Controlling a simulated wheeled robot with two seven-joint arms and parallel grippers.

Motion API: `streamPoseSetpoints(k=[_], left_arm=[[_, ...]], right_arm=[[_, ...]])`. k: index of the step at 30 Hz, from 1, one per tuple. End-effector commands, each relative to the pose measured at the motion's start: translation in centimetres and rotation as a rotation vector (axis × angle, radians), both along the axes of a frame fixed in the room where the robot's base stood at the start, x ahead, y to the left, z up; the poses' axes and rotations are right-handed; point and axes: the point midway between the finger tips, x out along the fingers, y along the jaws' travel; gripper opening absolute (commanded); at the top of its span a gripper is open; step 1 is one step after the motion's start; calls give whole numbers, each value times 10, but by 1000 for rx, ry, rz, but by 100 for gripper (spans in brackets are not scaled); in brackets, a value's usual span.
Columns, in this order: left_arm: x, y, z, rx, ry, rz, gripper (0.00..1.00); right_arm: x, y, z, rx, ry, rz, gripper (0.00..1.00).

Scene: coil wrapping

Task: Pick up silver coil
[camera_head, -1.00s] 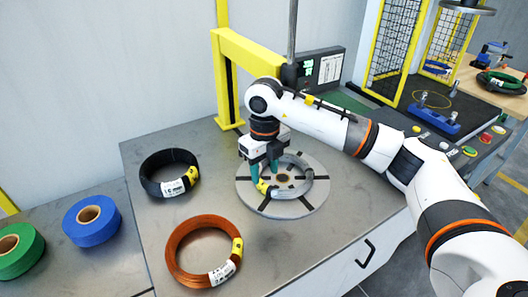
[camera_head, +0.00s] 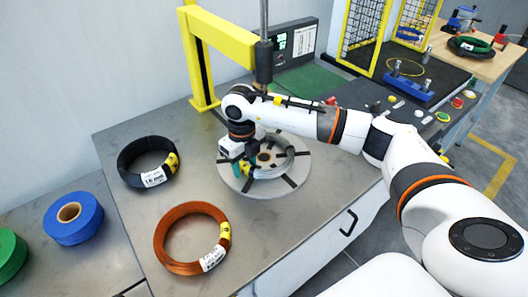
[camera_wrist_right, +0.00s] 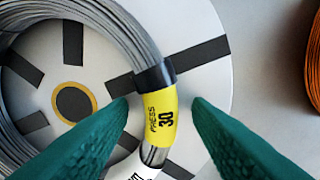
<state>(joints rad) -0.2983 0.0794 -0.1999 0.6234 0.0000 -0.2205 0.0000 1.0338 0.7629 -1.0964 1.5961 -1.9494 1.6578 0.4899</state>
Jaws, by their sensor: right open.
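The silver coil (camera_head: 278,168) lies on the round grey turntable (camera_head: 293,186) with black radial strips. In the right wrist view the coil (camera_wrist_right: 125,28) fills the left side, with a yellow label (camera_wrist_right: 161,120) marked 30 and a white label below it. My right gripper (camera_head: 242,170) is low at the coil's left front side. In the right wrist view its two green fingers (camera_wrist_right: 160,118) are apart, one on each side of the yellow-labelled part of the coil. Whether they touch it I cannot tell. My left gripper is not in view.
A black coil (camera_head: 147,163) and a copper coil (camera_head: 191,238) lie on the metal table, left of the turntable. Blue (camera_head: 73,218) and green (camera_head: 8,255) tape rolls are further left. A yellow post frame (camera_head: 218,42) with a vertical rod stands behind the turntable.

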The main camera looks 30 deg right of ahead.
Motion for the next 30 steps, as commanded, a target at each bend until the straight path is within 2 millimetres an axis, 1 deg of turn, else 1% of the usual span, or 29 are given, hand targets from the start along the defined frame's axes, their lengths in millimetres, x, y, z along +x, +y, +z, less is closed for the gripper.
streamPoseSetpoints(k=[3,4,9,12,25,30], left_arm=[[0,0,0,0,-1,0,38],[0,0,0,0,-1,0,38],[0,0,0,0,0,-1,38],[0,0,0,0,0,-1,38],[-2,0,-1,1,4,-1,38],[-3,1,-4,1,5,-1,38]], right_arm=[[0,0,0,0,0,0,45],[0,0,0,0,0,0,42],[0,0,0,0,0,0,14],[0,0,0,0,0,0,0],[1,0,3,1,-3,0,0],[1,0,10,1,-4,-1,0]])
